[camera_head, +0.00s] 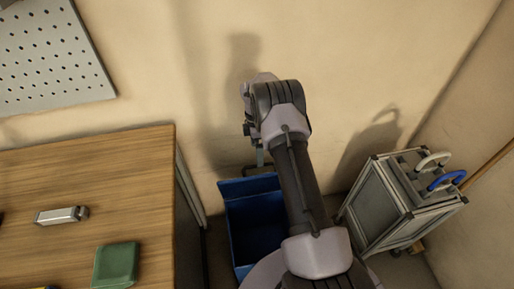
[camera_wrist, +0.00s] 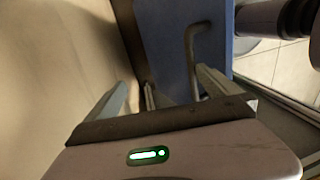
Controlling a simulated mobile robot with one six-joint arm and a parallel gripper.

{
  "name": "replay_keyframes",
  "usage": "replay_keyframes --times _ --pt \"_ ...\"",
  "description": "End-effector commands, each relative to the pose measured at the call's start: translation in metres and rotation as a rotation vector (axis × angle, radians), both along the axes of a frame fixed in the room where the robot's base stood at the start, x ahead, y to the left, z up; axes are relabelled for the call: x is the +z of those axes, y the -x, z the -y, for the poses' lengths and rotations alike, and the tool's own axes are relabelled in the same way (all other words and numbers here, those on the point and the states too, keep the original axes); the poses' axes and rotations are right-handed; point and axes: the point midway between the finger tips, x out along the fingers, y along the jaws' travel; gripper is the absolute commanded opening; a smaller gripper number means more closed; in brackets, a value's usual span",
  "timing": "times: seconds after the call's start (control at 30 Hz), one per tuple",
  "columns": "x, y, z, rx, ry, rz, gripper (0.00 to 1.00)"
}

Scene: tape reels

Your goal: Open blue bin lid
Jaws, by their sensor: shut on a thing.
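The blue bin (camera_head: 256,232) stands on the floor between the wooden table and the wall, partly hidden by my arm. Its blue lid (camera_head: 248,187) is raised along the wall side, and the bin's inside shows below it. A grey handle (camera_head: 258,168) sticks up from the lid. My gripper (camera_head: 261,156) is at this handle, above the lid.
The wooden table (camera_head: 60,185) on the left holds a grey metal object (camera_head: 62,215) and a green box (camera_head: 116,265). A pegboard (camera_head: 48,55) hangs on the wall.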

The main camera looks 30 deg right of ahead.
Motion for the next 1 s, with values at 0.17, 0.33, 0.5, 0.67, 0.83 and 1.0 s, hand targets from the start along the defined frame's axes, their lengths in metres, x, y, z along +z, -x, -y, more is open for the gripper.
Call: replay_keyframes --times 0.17,0.33,0.5,0.67,0.83,1.0 --pt "0.012 0.003 -0.001 0.004 -0.002 -0.007 0.6" --pt "0.076 -0.004 0.001 0.004 0.001 0.004 0.34" --pt "0.134 -0.01 0.003 0.003 0.004 0.012 0.34" --pt "0.169 -0.013 0.004 0.002 0.004 0.016 0.34" --pt "0.181 -0.014 0.005 0.002 0.004 0.016 0.34" --pt "0.181 -0.014 0.005 0.001 0.005 0.016 0.34"
